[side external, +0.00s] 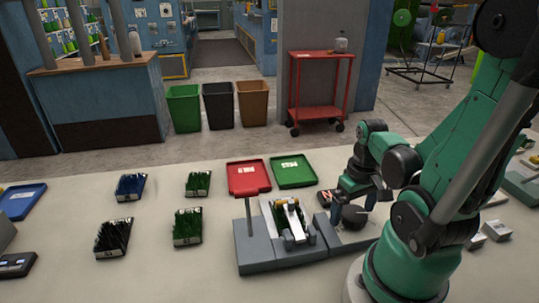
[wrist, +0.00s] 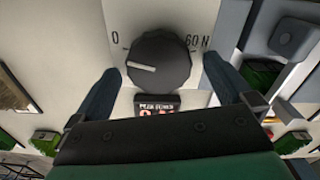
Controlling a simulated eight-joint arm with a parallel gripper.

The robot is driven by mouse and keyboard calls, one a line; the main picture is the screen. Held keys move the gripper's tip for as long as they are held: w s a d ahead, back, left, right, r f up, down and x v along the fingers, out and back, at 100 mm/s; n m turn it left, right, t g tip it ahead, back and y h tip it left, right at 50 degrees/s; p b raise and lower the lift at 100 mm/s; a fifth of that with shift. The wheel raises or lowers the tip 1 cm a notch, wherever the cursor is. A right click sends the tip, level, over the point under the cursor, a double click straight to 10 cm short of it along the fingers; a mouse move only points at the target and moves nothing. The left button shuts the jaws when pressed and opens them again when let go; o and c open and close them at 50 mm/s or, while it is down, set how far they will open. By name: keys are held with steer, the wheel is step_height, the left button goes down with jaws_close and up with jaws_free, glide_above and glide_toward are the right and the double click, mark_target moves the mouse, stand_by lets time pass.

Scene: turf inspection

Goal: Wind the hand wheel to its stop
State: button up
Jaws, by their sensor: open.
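The hand wheel (wrist: 165,52) is a dark, ridged round knob with a white pointer mark. In the wrist view the mark points left, towards the side of the printed 0; "60 N" is printed at the right. In the side view the wheel (side external: 354,214) sits on a grey base at the right of the turf rig. My gripper (wrist: 161,65) is open, its two dark fingers on either side of the wheel. It also shows over the wheel in the side view (side external: 353,207). A small gap seems to show beside each finger; I cannot tell if either touches.
A small display (wrist: 157,106) with red digits is partly hidden by my gripper. The grey rig (side external: 257,250) with a turf sample stands left of the wheel. A red tray (side external: 248,178) and a green tray (side external: 292,171) lie behind it.

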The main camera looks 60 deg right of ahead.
steer(key=shift+c, duration=0.2)
steer(key=c, duration=1.2)
steer(key=shift+c, duration=0.2)
steer(key=shift+m, duration=0.4)
steer(key=m, duration=0.3)
steer(key=shift+d, duration=0.1)
steer(key=m, duration=0.3)
steer(key=shift+s+m, duration=0.1)
steer(key=shift+m, duration=0.2)
steer(key=m, duration=0.6)
steer(key=shift+s+d+m, duration=0.1)
steer(key=shift+s+m, duration=0.05)
steer(key=shift+m, duration=0.15)
